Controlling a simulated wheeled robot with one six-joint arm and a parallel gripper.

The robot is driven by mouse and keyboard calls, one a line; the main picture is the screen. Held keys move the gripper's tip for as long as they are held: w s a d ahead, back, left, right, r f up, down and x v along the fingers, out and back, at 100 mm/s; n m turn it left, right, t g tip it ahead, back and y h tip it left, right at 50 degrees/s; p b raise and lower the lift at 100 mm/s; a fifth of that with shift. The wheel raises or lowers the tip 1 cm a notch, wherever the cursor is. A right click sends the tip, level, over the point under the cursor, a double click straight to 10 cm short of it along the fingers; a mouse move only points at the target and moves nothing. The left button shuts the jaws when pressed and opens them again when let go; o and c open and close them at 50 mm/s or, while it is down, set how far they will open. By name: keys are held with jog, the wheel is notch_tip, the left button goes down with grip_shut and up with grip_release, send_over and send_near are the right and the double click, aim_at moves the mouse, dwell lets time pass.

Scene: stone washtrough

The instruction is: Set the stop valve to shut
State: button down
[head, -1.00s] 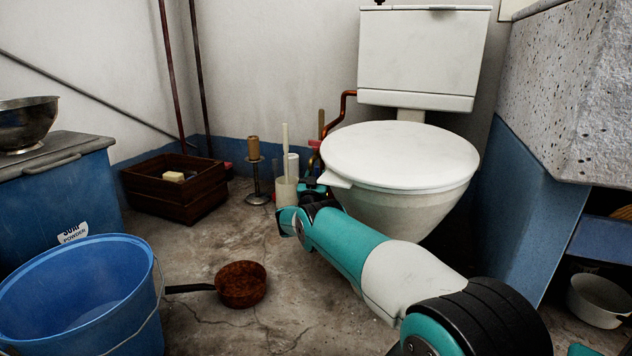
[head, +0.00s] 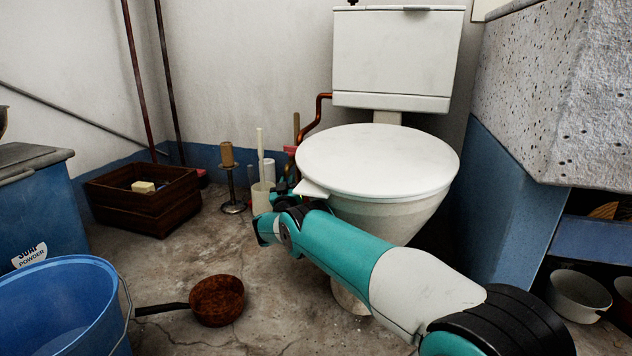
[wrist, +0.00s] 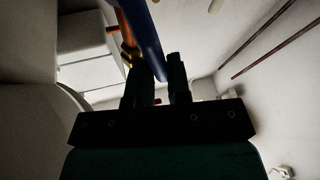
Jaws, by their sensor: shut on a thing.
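The stop valve shows in the wrist view as a long blue lever (wrist: 143,38) beside a brass body (wrist: 130,54) on an orange-copper pipe. My gripper (wrist: 158,72) is shut on the blue lever, which runs between its two dark fingers. In the head view the copper pipe (head: 316,112) drops from the cistern to behind the toilet's left side. My gripper there is mostly hidden among my arm, a brush holder and the toilet bowl.
The toilet (head: 380,165) stands right beside my arm. A brush holder (head: 262,198), a candlestick-like stand (head: 229,190) and a wooden crate (head: 150,212) are left of it. A rusty pan (head: 217,300) and blue bucket (head: 60,310) are on the floor. Bare floor lies between them.

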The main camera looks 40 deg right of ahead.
jog(key=shift+a+f, duration=0.1)
jog(key=shift+w, duration=0.1)
jog(key=c, duration=1.1)
grip_release()
jog(key=shift+p+v, duration=6.75)
jog(key=shift+v, duration=1.95)
